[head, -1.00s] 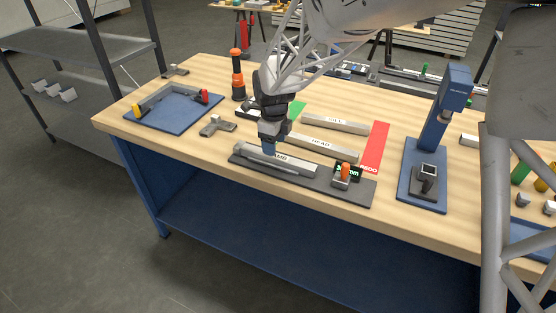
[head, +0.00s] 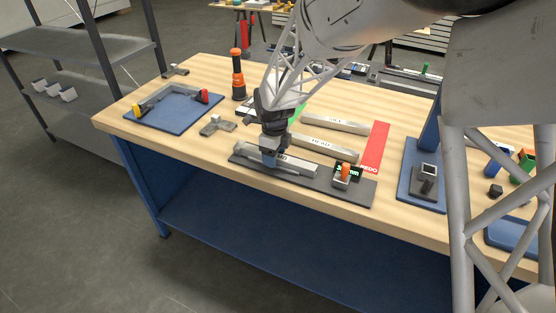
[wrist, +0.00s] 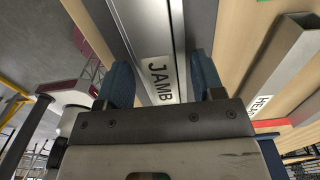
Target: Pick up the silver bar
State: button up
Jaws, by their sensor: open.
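A silver bar labelled JAMB (head: 302,167) lies along a dark grey measuring fixture (head: 355,192) near the table's front edge. The bar also shows in the wrist view (wrist: 150,35), running away from me. My gripper (head: 269,160) is over the left part of this bar. In the wrist view my gripper (wrist: 163,78) is open, with one blue finger on each side of the bar and its JAMB label between them. I cannot tell whether the fingers touch it.
Two more bars lie behind, one labelled HEAD (head: 328,149) and one (head: 335,124) farther back. A red mat (head: 376,147) is to their right. An orange knob (head: 345,171) stands at the fixture's right end. A blue tray (head: 180,122) is at left, a blue-based press (head: 422,193) at right.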

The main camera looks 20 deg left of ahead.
grip_shut()
jog(key=shift+r, duration=0.15)
jog(key=shift+r, duration=1.4)
jog(key=shift+s+d+r, duration=0.15)
jog(key=shift+s+r, duration=0.05)
jog(key=shift+r, duration=0.1)
jog(key=s+d+r, duration=0.1)
jog(key=s+d, duration=0.9)
jog(key=s, duration=0.1)
jog(key=shift+s+r, duration=0.15)
jog(key=shift+s, duration=0.25)
